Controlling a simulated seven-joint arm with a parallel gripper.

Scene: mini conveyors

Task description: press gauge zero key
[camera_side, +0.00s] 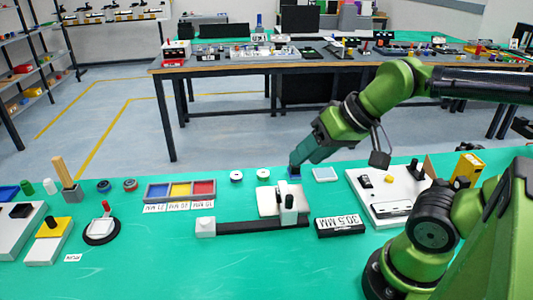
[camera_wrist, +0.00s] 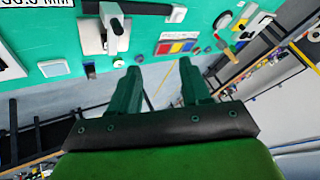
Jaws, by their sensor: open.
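The gauge (camera_side: 270,226) is a black bar with white blocks and a black upright knob; it also shows in the wrist view (camera_wrist: 150,8). I cannot tell which part is the zero key. My gripper (camera_wrist: 160,66) is open and empty, its fingers apart. In the side view its end (camera_side: 295,161) is just above or behind the blue block; contact is unclear.
Two white round pieces (camera_side: 263,174) lie left of the blue block. A tray with blue, yellow and red compartments (camera_side: 180,190) stands further left. A white panel device (camera_side: 388,194) stands at the right. The green table (camera_side: 180,265) is clear at the front.

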